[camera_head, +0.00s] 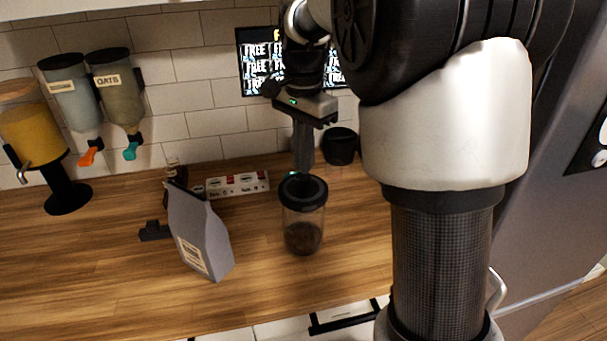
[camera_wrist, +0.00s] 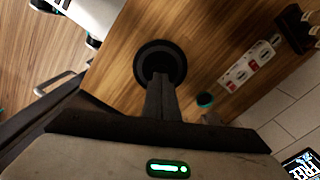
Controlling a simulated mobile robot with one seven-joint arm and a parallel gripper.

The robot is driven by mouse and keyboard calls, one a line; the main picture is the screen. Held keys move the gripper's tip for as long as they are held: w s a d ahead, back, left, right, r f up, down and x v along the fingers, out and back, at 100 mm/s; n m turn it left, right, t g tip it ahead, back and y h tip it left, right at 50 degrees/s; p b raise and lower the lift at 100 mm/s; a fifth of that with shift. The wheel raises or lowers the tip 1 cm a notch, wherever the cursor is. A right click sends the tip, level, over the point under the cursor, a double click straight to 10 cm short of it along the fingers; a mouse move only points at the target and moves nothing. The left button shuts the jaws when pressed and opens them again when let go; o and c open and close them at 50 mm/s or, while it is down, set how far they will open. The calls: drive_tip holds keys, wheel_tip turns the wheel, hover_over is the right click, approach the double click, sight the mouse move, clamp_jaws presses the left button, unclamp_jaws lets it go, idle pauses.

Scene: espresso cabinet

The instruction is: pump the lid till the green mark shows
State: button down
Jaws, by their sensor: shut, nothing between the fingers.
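A clear canister (camera_head: 303,222) with a round black lid (camera_head: 316,188) stands upright on the wooden counter, dark contents in its lower part. In the wrist view the lid (camera_wrist: 145,58) is seen from above as a black disc with a raised rim. My gripper (camera_head: 302,172) is shut and empty, pointing down at the lid. In the wrist view its fingertips (camera_wrist: 161,78) overlap the lid's middle. I cannot tell whether they touch it. I cannot make out a green mark on the lid; the fingers hide part of its top.
A grey bag (camera_head: 201,235) stands left of the canister. A power strip (camera_head: 238,184) and a black cup (camera_head: 341,146) are behind it. A small teal-rimmed thing (camera_wrist: 205,99) lies near the lid in the wrist view. Dispensers (camera_head: 120,85) hang at left. Counter in front is clear.

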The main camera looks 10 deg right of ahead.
drive_tip(key=shift+f+b, duration=0.65)
drive_tip(key=shift+f, duration=0.55)
idle(0.4)
drive_tip(key=shift+r, duration=0.15)
wheel_tip(320, 180, up, 7)
drive_tip(key=p, duration=0.6)
drive_tip(key=shift+p, duration=0.3)
idle(0.7)
drive_tip(key=shift+n+b, duration=0.65)
drive_tip(key=shift+n, duration=0.25)
wheel_tip(320, 180, down, 3)
drive_tip(key=n+b, duration=0.4)
drive_tip(key=b, duration=0.2)
drive_tip(key=shift+f+b, duration=0.35)
drive_tip(key=shift+f, duration=0.6)
